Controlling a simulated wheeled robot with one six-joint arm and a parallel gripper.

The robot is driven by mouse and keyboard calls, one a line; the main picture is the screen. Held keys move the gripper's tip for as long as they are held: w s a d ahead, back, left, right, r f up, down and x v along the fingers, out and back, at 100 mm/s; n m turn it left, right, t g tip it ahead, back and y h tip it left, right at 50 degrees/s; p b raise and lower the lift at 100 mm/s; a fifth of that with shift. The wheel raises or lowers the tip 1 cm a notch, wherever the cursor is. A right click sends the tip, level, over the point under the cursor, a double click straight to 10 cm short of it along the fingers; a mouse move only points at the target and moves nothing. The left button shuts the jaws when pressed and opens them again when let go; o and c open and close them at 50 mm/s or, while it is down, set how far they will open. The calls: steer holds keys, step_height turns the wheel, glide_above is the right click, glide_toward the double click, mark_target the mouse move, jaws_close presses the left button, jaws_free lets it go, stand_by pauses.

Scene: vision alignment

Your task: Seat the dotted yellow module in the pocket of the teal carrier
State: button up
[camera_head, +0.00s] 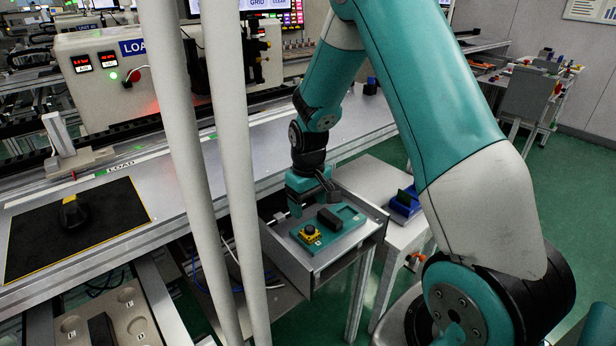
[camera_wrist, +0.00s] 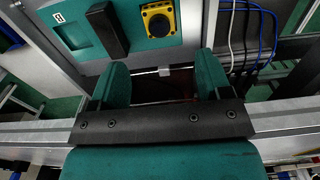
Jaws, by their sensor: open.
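The teal carrier (camera_head: 351,214) lies in an open metal drawer. A yellow module (camera_head: 309,235) with a dark round top sits at its left end, and a black block (camera_head: 329,219) stands at its middle. The wrist view shows the yellow module (camera_wrist: 160,20), the black block (camera_wrist: 106,30) and the carrier (camera_wrist: 76,36) at the top. In the head view my gripper (camera_head: 312,190) hangs over the drawer's back side.
The drawer's metal wall (camera_head: 345,255) surrounds the carrier. A blue bin (camera_head: 403,205) stands on a white table to the right. A black mat (camera_head: 110,225) on the bench holds a black-and-yellow piece (camera_head: 72,212). Cables (camera_wrist: 255,35) hang beside the drawer.

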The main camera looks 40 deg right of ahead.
step_height(320, 180, up, 9)
stand_by(0.8)
